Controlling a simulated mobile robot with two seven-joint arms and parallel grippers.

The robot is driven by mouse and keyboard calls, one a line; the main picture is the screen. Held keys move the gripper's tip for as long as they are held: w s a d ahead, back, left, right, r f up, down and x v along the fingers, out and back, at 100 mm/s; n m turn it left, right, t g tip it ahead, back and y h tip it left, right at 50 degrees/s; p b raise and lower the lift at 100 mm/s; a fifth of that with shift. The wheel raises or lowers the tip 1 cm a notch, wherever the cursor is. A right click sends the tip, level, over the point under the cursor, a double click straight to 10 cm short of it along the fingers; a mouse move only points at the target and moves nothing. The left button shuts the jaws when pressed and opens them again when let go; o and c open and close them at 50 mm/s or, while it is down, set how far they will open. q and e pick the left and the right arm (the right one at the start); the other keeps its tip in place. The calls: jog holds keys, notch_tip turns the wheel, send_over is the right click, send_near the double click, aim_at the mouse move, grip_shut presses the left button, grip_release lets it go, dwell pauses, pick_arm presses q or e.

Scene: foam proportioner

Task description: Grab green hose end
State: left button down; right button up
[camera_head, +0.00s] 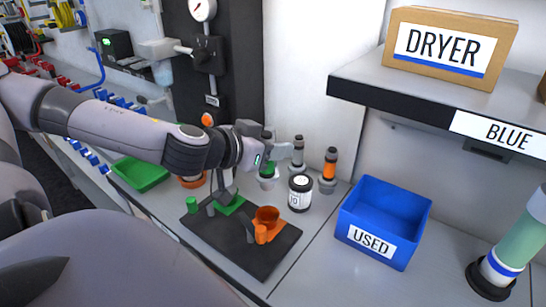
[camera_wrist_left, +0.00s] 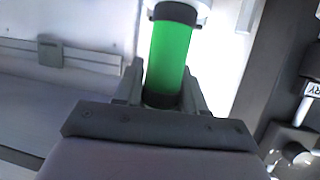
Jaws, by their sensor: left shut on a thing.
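The green hose end (camera_head: 267,171) stands on the counter behind the black mat, partly hidden by my left gripper. In the left wrist view the green hose end (camera_wrist_left: 171,55) is a bright green cylinder with a dark band at its lower end and a pale part at its upper edge. My left gripper (camera_head: 282,151) is shut on it, with one finger on each side in the wrist view (camera_wrist_left: 165,88). My right gripper is not in view.
An orange-banded hose end (camera_head: 329,167) and a white-labelled jar (camera_head: 300,193) stand close to the right of my gripper. A blue USED bin (camera_head: 419,220) is at right, below a shelf (camera_head: 420,103).

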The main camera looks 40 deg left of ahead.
pick_arm(q)
notch_tip(320, 180, up, 9)
jog(key=shift+r, duration=0.1)
dwell(0.3)
